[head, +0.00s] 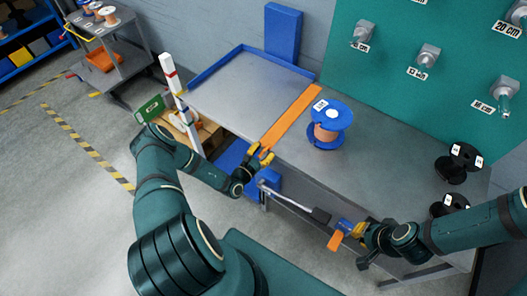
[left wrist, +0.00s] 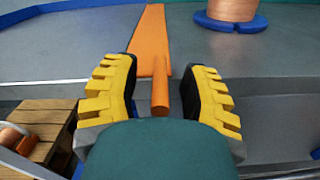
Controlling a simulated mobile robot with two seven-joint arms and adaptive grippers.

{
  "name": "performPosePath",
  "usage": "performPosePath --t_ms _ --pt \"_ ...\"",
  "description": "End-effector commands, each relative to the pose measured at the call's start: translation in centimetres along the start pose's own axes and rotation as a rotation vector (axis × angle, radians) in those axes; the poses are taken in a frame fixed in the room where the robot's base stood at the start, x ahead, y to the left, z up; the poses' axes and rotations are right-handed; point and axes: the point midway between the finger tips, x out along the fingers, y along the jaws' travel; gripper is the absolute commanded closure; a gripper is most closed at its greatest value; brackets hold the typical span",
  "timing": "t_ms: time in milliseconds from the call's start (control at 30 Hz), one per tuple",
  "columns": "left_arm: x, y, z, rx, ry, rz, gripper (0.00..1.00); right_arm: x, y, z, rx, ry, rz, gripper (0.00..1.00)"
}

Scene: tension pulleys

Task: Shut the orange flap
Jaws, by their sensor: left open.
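The orange flap (head: 291,118) is a long narrow strip running across the grey table top to its front edge, left of the blue spool. I cannot tell whether it lies flat or stands slightly raised. In the left wrist view the flap (left wrist: 153,40) ends in a round orange handle (left wrist: 160,95). My left gripper (head: 262,157) is at this near end. Its yellow-padded fingers (left wrist: 162,100) are open, one on each side of the handle, with gaps between. My right gripper (head: 355,231) is at the table's front edge, beside a blue and orange part (head: 343,227); its grip is unclear.
A blue spool with copper wire (head: 327,124) stands right of the flap. Black spools (head: 459,163) are at the right end. A lever with a black end (head: 320,215) sticks out along the front edge. The table top (head: 235,80) left of the flap is clear.

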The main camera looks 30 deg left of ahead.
Motion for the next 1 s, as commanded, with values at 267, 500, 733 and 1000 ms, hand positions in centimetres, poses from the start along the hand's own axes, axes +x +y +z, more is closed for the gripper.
performPosePath --t_ms 267,500,733,1000 --pt "-0.01 -0.01 0.02 0.0 0.0 0.0 0.89 0.0 -0.01 0.0 0.0 0.0 0.0 1.0" --pt "-0.02 -0.01 0.03 -0.001 0.0 0.0 1.0 -0.01 -0.01 0.0 0.0 0.0 0.0 1.0" --pt "-0.04 0.09 0.22 -0.036 0.0 0.0 1.0 -0.08 -0.03 -0.01 0.0 0.0 0.0 1.0" --pt "-0.04 0.54 0.99 -0.193 -0.001 0.001 1.0 -0.34 -0.12 -0.04 0.0 0.0 -0.001 1.0"
